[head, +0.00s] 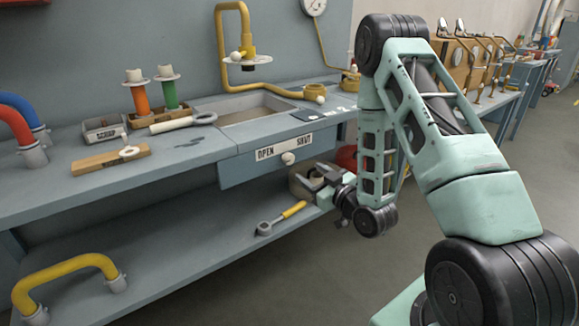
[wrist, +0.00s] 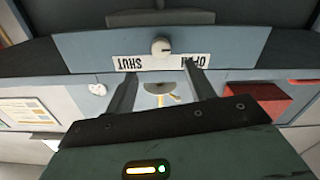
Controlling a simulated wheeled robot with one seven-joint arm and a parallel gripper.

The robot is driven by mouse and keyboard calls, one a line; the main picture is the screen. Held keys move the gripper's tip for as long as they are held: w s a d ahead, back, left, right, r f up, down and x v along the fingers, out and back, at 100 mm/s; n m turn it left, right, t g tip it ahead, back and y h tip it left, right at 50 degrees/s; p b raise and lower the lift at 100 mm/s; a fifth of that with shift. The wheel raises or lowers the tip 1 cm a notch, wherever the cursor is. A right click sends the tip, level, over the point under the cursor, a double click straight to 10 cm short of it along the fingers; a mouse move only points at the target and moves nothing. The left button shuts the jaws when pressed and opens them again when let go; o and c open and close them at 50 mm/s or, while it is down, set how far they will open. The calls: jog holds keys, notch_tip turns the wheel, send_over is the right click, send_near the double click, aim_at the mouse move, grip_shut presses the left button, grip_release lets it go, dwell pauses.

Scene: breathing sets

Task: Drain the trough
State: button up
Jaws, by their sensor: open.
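The trough (head: 262,110) is a shallow rectangular basin sunk in the blue-grey bench top, its bottom a dull brown. On the bench front below it, a white label (head: 268,153) reads OPEN at left and SHUT at right. A round pale knob (head: 288,158) sits at the label's middle; it also shows in the wrist view (wrist: 161,47), where the label is upside down. My gripper (wrist: 158,68) is open and empty, its fingertips pointing toward the label with the knob beyond them. In the head view my gripper (head: 306,182) is below and right of the knob.
A yellow-handled tool (head: 282,217) lies on the lower shelf. A yellow pipe (head: 222,50) rises behind the trough. A pale ring-ended tool (head: 183,122) lies left of it. A red object (wrist: 255,97) is at right in the wrist view.

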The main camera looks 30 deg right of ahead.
aim_at(291, 160)
jog(key=shift+w+f+b, duration=0.3)
jog(key=shift+w+b, duration=0.45)
jog(key=shift+b, duration=1.9)
jog(key=b, duration=0.4)
jog(key=shift+w+a, duration=0.1)
jog(key=shift+w, duration=0.15)
jog(key=w, duration=0.8)
jog(key=shift+w+a+r+b, duration=0.15)
jog(key=shift+w+r+b, duration=0.15)
jog(key=shift+w, duration=0.05)
jog(key=c, duration=1)
